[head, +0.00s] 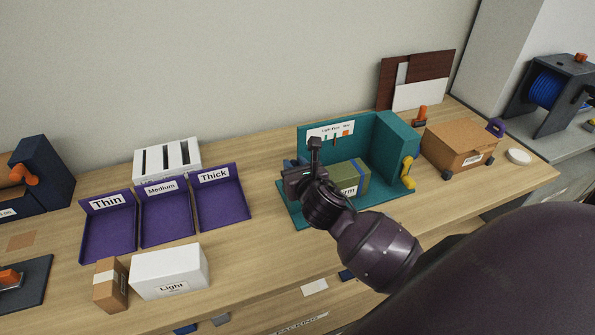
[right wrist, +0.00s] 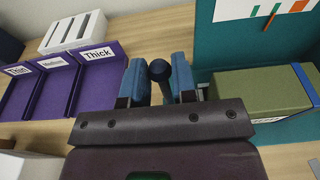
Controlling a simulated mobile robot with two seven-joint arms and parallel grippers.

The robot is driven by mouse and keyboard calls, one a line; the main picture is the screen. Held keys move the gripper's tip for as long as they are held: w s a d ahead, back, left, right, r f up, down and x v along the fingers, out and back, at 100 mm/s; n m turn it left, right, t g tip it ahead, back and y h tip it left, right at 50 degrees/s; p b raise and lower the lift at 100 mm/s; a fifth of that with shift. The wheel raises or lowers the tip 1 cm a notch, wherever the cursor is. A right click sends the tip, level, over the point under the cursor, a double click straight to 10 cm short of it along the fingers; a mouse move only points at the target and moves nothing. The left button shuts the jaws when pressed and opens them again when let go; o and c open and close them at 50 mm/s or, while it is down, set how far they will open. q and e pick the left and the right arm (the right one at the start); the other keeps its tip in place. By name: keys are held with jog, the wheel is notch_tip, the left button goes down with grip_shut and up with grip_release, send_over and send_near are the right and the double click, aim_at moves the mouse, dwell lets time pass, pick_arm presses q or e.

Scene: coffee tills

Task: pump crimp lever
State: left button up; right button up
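A lever with a dark round knob (right wrist: 159,70) stands between the two blue fingers of my right gripper (right wrist: 160,82) in the right wrist view. The knob spans the gap between the fingers. Whether they press on it cannot be told. In the head view my right gripper (head: 297,170) is at the left side of a teal machine (head: 362,128) and hides the lever. A green box (head: 352,177) with a blue strap sits in the machine, just right of the gripper. A yellow crank (head: 407,172) is on the machine's right side. My left gripper is out of view.
Purple trays (head: 165,212) marked Thin, Medium and Thick stand to the left, with a white slotted rack (head: 167,158) behind. A white box (head: 170,272) and a small brown box (head: 110,285) are in front. A cardboard box (head: 460,145) stands right of the machine.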

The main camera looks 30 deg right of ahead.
jog(key=shift+c, duration=0.7)
jog(key=s, duration=0.2)
jog(key=s+a+p, duration=0.1)
jog(key=s, duration=0.1)
jog(key=shift+s+f, duration=0.1)
jog(key=shift+f, duration=0.3)
jog(key=shift+s+a+f, duration=0.25)
jog(key=shift+s+f, duration=0.35)
jog(key=shift+s, duration=0.3)
jog(key=shift+s+a+f, duration=0.2)
jog(key=shift+s+f, duration=0.4)
jog(key=shift+s, duration=0.3)
jog(key=shift+b, duration=0.3)
